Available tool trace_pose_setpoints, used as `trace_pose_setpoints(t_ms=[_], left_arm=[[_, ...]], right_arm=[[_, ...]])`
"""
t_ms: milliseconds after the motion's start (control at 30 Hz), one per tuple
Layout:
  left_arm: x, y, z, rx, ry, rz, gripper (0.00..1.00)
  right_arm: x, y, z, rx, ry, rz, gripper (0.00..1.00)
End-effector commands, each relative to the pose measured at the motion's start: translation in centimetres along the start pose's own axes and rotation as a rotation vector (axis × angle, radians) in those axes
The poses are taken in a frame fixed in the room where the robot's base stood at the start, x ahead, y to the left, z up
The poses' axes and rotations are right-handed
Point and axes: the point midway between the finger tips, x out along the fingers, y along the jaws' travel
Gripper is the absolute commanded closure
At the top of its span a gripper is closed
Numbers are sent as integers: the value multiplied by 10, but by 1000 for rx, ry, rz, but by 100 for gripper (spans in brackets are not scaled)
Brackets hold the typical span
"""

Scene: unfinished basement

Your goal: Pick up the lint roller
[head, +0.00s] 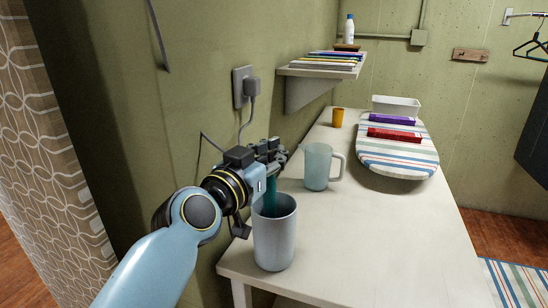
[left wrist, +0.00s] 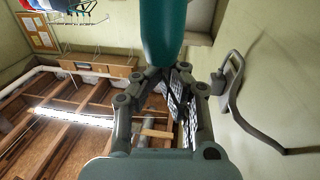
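The lint roller (head: 270,198) shows as a teal shaft, upright, with its lower part hidden inside a grey cup (head: 274,240) on the white table. My left gripper (head: 270,152) is above the cup, its fingers closed at the upper end of the teal shaft. In the left wrist view, the teal lint roller (left wrist: 163,28) runs out from between the fingertips (left wrist: 162,75), which look shut on it. I cannot tell whether its lower end touches the cup's bottom. My right gripper is not in view.
A pale blue pitcher (head: 317,166) stands close behind the cup. Farther back are an orange cup (head: 337,117), a striped ironing board (head: 398,163) with books, and a white bin (head: 396,104). A wall shelf (head: 314,70) juts out at left. The table's front right is clear.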

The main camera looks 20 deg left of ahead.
Motion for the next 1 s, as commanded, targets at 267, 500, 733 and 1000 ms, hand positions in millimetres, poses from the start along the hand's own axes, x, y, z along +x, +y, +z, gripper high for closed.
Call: trace_pose_setpoints(t_ms=[267, 500, 733, 1000], left_arm=[[0, 0, -41, 0, 0, 1, 100], [0, 0, -39, 1, -1, 1, 100], [0, 0, -39, 1, -1, 1, 70], [0, 0, -39, 1, -1, 1, 35]], right_arm=[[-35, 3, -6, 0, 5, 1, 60], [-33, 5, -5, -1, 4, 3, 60], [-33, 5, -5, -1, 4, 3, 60], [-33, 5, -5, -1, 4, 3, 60]])
